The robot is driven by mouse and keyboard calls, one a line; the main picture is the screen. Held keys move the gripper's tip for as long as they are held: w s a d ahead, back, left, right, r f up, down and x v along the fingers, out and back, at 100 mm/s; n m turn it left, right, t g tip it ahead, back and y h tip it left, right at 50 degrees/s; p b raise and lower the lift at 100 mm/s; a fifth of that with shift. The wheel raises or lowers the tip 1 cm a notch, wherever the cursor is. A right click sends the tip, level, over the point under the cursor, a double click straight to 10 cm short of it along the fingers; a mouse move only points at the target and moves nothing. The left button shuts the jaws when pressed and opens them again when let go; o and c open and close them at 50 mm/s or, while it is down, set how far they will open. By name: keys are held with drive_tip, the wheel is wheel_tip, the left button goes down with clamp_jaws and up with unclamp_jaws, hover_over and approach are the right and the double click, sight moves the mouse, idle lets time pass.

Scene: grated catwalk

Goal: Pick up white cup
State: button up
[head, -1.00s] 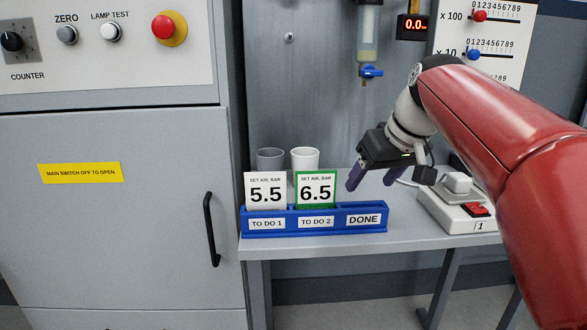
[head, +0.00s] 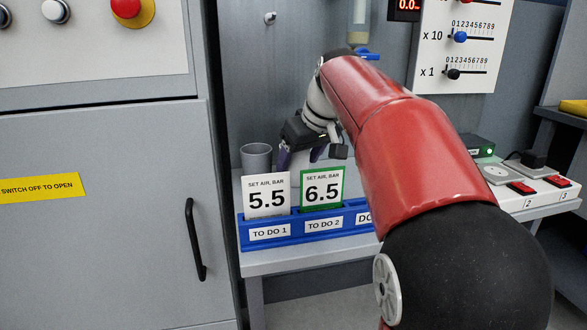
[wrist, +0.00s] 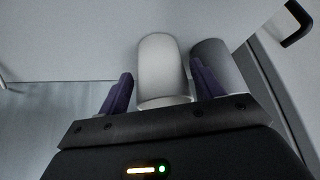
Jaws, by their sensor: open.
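The white cup (wrist: 163,66) stands between the two purple fingers of my gripper (wrist: 160,72) in the wrist view. The fingers are apart, and I cannot tell whether either touches the cup. In the head view my gripper (head: 301,158) is down behind the 6.5 card, and the white cup is mostly hidden by the gripper and card. A grey cup (head: 256,157) stands just left of the gripper. It also shows in the wrist view (wrist: 210,62), close beside the right finger.
A blue rack (head: 290,235) holds the 5.5 card (head: 266,195) and the green-edged 6.5 card (head: 323,188) in front of the cups. A grey cabinet (head: 100,210) stands at left. A white switch unit (head: 535,190) is at right. A blue-handled valve hangs behind.

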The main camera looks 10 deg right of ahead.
drive_tip(key=shift+x, duration=1.1)
drive_tip(key=c, duration=0.7)
drive_tip(key=shift+r, duration=0.1)
